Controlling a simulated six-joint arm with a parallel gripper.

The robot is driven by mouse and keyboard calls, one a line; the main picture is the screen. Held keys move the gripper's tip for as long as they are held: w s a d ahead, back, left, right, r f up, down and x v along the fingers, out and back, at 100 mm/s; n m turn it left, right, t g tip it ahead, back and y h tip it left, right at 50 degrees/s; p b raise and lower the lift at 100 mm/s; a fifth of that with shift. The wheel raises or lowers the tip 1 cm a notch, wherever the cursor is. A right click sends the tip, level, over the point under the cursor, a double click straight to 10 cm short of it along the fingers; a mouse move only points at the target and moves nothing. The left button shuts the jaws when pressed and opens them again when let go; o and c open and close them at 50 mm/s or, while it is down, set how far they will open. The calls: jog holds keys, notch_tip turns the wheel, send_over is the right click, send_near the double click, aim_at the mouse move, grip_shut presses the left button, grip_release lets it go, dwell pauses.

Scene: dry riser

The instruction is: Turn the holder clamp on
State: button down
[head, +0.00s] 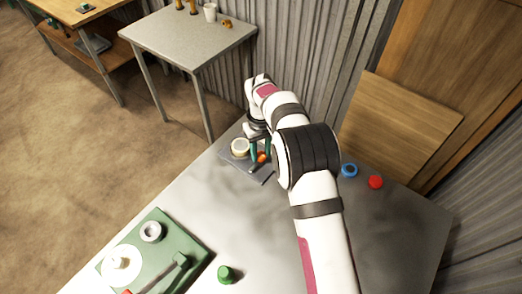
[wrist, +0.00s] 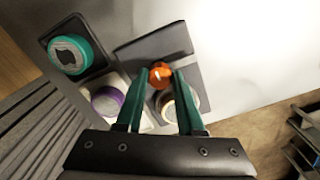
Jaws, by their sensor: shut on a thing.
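My gripper (wrist: 160,74) has two green fingers closed around a small round orange piece (wrist: 160,70). In the head view the gripper (head: 260,158) is at the far corner of the grey table, low over a dark grey tray (head: 233,165), with the orange piece (head: 261,157) at its fingertips. The piece's lower part is hidden by the fingers. A green fixture (head: 190,232) at the lower left carries a grey lever (head: 173,273) with a red part, a white disc (head: 121,262) and a grey ring (head: 152,231). I cannot tell for sure which part is the holder clamp.
A green cap (head: 225,274), blue ring (head: 349,170) and red cap (head: 376,182) lie apart on the table. The table's middle is clear.

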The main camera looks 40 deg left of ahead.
jog(key=m, duration=0.8)
jog(key=shift+m, duration=0.4)
jog(key=m, duration=0.4)
jog(key=shift+r+m, duration=0.1)
jog(key=shift+m, duration=2.1)
jog(key=c, duration=0.5)
grip_release()
